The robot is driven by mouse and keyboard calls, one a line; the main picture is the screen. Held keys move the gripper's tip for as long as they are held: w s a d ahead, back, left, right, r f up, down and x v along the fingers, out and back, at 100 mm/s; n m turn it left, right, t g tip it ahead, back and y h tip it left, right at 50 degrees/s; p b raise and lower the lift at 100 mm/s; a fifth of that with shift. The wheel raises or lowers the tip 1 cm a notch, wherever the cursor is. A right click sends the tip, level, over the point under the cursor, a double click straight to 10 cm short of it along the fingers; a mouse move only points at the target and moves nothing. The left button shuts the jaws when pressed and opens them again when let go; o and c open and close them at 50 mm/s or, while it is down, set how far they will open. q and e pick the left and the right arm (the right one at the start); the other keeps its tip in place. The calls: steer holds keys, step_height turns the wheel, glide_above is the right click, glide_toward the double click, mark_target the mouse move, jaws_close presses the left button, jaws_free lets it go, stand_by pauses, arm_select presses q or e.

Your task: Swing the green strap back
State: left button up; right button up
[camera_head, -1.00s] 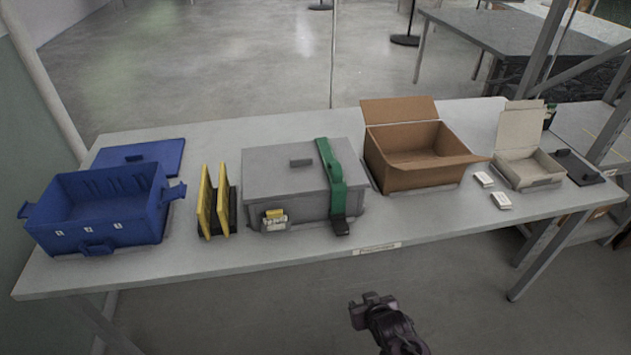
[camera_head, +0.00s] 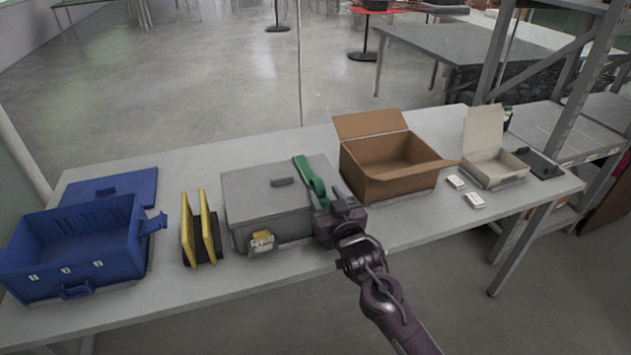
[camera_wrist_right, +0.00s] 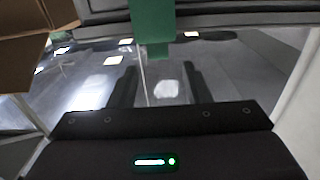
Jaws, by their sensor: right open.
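The grey lidded box (camera_head: 255,190) stands on the table with its lid closed. The green strap (camera_head: 308,178) lies over the right part of the lid. Its front part is hidden behind my right gripper (camera_head: 328,207), which is at the box's front right. In the right wrist view the green strap (camera_wrist_right: 152,25) hangs down from the top, in line with the gap between the two dark fingers (camera_wrist_right: 160,80). The fingers are apart, and I see nothing gripped between them. My left gripper is not in view.
An open cardboard box (camera_head: 392,185) stands close to the right of the grey box. Yellow panels in a dark rack (camera_head: 207,230) and a blue crate (camera_head: 75,260) stand to the left. Small white boxes (camera_head: 474,200) and a cream box (camera_head: 495,172) are further right.

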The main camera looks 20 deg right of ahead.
mark_target(321, 187)
steer(key=w, duration=0.6)
steer(key=shift+w, duration=0.3)
jaws_close()
